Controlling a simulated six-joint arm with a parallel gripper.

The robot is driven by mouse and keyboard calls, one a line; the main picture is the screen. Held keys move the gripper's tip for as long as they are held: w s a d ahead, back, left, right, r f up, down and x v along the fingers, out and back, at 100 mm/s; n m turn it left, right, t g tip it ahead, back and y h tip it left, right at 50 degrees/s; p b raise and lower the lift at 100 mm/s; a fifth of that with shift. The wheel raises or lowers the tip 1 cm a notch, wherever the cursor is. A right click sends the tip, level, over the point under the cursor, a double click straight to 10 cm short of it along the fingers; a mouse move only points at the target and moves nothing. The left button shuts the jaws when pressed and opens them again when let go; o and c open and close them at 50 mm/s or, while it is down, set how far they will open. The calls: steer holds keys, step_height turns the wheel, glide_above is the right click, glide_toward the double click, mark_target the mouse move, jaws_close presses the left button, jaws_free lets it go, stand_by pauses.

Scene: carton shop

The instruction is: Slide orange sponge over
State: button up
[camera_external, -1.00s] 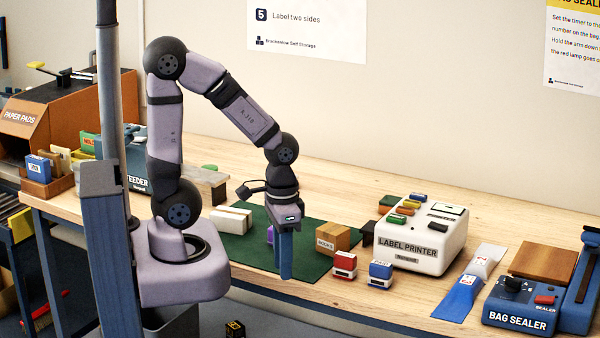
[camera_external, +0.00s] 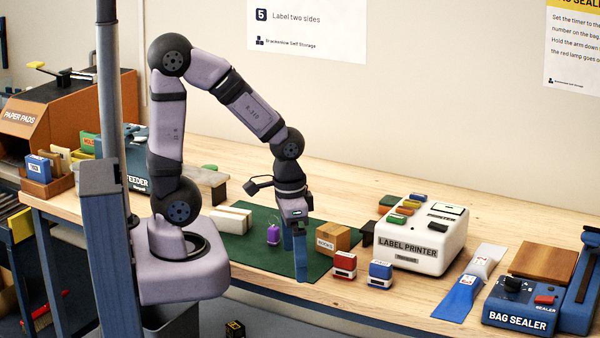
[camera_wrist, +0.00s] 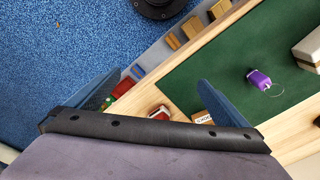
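I cannot pick out an orange sponge with certainty in either view. My gripper (camera_external: 301,278) points down over the front edge of the green mat (camera_external: 258,246), just left of the BOOKS carton (camera_external: 326,240). In the wrist view my gripper (camera_wrist: 155,90) has its two blue fingers wide apart with nothing between them. Several small orange-tan blocks (camera_wrist: 173,41) lie along a grey strip beyond the bench edge in the wrist view; I cannot tell what they are.
The bag sealer (camera_external: 520,310) is far right.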

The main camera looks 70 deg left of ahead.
steer(key=w+a+r+m+t+y+p, duration=0.1)
steer(key=w+a+r+m+t+p, duration=0.15)
steer(key=w+r, duration=0.55)
steer(key=w+a+r+m+t+p, duration=0.2)
steer(key=w+a+r+m+t, duration=0.15)
steer(key=w, duration=0.85)
steer(key=w+a+r+m+t+y+p, duration=0.1)
steer(key=w+a+r+m+t+p, duration=0.25)
steer(key=w, duration=0.75)
steer(key=a+f+n+b, duration=0.1)
steer(key=w+a+f+n+b, duration=0.1)
steer(key=a+n+b, duration=0.1)
steer(key=a+f+n+b, duration=0.1)
steer(key=a, duration=0.1)
steer(key=shift+w+n+b, duration=0.25)
steer(key=shift+w+b, duration=0.1)
steer(key=a+f+n+t+y+b, duration=0.2)
steer(key=a+f+n, duration=0.6)
steer(key=a, duration=0.5)
steer(key=shift+s+f+n+y, duration=0.25)
steer(key=shift+n+y, duration=0.35)
steer(key=shift+n, duration=0.7)
steer(key=shift+s+f, duration=0.1)
